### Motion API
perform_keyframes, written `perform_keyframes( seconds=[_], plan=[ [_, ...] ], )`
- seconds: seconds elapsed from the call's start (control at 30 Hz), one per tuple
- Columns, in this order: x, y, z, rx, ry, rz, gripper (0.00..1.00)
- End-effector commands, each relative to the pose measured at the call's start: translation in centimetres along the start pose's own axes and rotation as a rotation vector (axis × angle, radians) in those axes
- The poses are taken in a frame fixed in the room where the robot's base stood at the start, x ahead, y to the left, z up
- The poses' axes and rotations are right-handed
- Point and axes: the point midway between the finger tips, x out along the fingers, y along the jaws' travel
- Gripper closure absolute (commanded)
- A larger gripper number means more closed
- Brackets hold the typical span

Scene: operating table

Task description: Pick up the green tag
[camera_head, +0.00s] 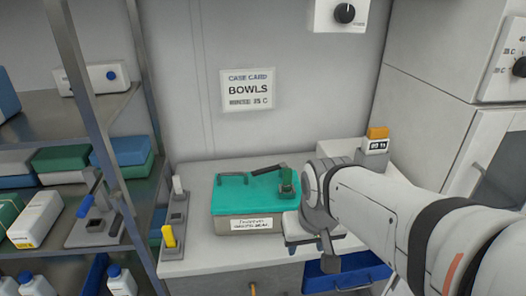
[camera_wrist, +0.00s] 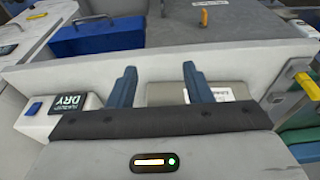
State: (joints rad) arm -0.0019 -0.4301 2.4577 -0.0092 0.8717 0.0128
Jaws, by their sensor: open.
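A small dark green piece (camera_head: 287,180), which looks like the green tag, stands at the right end of a teal-topped case (camera_head: 240,205) on the white counter. The case has a white label on its front. My gripper (camera_head: 308,243) is in front of the case's right side, nearer the camera than the green piece and apart from it. In the wrist view my gripper's two dark blue fingers (camera_wrist: 159,72) are spread with nothing between them. I do not see the green piece in the wrist view.
Dark tools (camera_head: 265,170) lie on the case. A blue drawer or tray (camera_head: 345,270) is below the counter front. An orange-topped device (camera_head: 377,140) stands at the back right. A yellow-lever fixture (camera_head: 168,237) and shelving (camera_head: 60,105) are on the left.

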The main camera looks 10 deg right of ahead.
Motion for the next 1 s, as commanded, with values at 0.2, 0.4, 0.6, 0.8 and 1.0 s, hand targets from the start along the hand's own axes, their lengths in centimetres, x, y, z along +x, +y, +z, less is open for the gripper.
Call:
perform_keyframes(
  seconds=[0.2,0.4,0.6,0.8,1.0],
  plan=[
    [-4.5,0.1,-10.5,0.034,0.073,0.014,0.55],
    [-5.5,-0.3,-17.3,0.063,0.131,0.018,0.55],
    [-4.2,-0.3,-19.1,0.071,0.147,0.019,0.55],
    [-2.0,-0.1,-19.2,0.072,0.146,0.019,0.55],
    [1.0,0.3,-19.2,0.073,0.146,0.018,0.55]
  ],
)
